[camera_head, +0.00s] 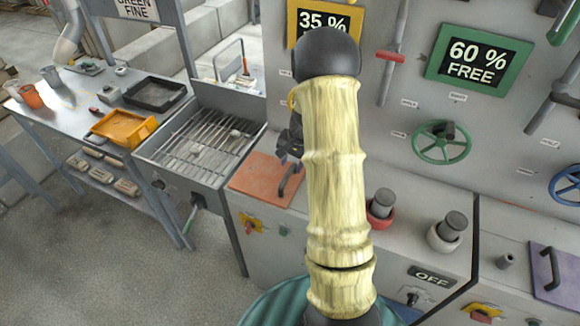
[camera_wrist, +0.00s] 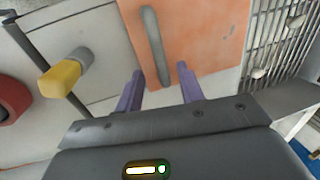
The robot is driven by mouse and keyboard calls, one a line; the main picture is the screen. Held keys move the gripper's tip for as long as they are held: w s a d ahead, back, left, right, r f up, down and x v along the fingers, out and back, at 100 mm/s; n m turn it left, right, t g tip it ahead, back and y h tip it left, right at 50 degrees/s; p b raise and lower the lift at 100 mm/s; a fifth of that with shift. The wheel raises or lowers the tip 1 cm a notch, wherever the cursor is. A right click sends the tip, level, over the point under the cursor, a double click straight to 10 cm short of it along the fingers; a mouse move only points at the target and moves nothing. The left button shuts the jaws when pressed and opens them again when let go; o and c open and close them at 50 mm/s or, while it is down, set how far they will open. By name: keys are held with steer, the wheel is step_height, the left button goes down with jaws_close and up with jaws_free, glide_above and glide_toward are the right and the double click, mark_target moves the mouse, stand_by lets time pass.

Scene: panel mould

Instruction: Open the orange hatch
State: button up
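The orange hatch (camera_head: 258,178) is a flat square panel, lying closed on top of the grey cabinet. Its dark bar handle (camera_head: 291,181) stands on its right part. In the wrist view the hatch (camera_wrist: 205,45) fills the upper middle, with the grey handle (camera_wrist: 153,45) on it. My gripper (camera_wrist: 158,72) is open, its two purple fingers spread apart. The handle's near end lies about between the fingertips in the picture; I cannot tell whether they touch it. In the head view my gripper (camera_head: 290,145) is above the hatch, partly hidden by my arm.
A metal grill (camera_head: 207,138) adjoins the hatch on the left. A red round knob (camera_head: 381,208) and a white one (camera_head: 447,232) stand right of it. A yellow knob (camera_wrist: 66,75) shows left of my fingers. A purple hatch (camera_head: 556,272) is far right.

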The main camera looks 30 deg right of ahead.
mark_target(289, 172)
steer(key=shift+w+a+f+p, duration=0.15)
steer(key=shift+f, duration=0.75)
steer(key=shift+w+a+f+p, duration=0.1)
steer(key=shift+w+f+p, duration=0.05)
steer(key=shift+f, duration=0.7)
jaws_close()
